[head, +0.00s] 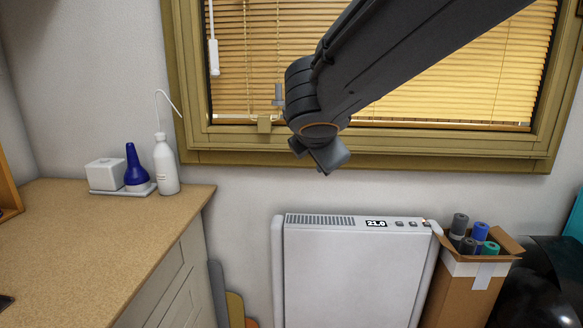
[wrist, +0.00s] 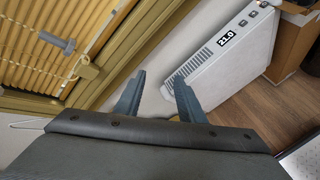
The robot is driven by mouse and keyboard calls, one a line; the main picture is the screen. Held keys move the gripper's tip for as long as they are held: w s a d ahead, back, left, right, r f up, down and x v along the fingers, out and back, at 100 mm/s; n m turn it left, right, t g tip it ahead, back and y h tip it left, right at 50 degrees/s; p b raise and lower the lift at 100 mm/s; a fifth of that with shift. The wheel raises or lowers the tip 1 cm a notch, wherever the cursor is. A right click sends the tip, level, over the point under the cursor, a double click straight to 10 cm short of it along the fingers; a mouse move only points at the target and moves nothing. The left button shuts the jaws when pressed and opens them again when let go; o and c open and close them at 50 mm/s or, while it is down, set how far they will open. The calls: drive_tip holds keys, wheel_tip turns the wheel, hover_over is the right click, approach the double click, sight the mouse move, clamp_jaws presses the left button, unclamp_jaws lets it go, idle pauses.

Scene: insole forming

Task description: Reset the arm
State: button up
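My arm reaches in from the top right of the head view, in front of the window. My gripper (head: 325,160) hangs at its end, pointing down, above and in front of the white heater (head: 350,265). In the wrist view the two fingers of my gripper (wrist: 160,95) stand apart with nothing between them. The heater (wrist: 225,60) shows beyond the right finger, with its display reading 21.0. The window frame (wrist: 110,65) lies to the left of the fingers.
A cardboard box (head: 460,290) of rolls stands right of the heater. The window handle (head: 278,95) is close beside my arm.

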drive_tip(key=s+d+f+m+g+h+p, duration=0.2)
drive_tip(key=s+d+f+m+g, duration=0.5)
drive_tip(key=s+d+f+m, duration=0.5)
drive_tip(key=s+d+f+m+g+y+p, duration=0.2)
drive_tip(key=s+f+m+g+y, duration=0.1)
drive_tip(key=s+f+m, duration=0.6)
drive_tip(key=s+m+g, duration=0.1)
drive_tip(key=m, duration=0.2)
drive_tip(key=shift+d+f+m, duration=0.15)
drive_tip(key=shift+d+m, duration=0.1)
drive_tip(key=shift+m, duration=0.05)
idle(0.5)
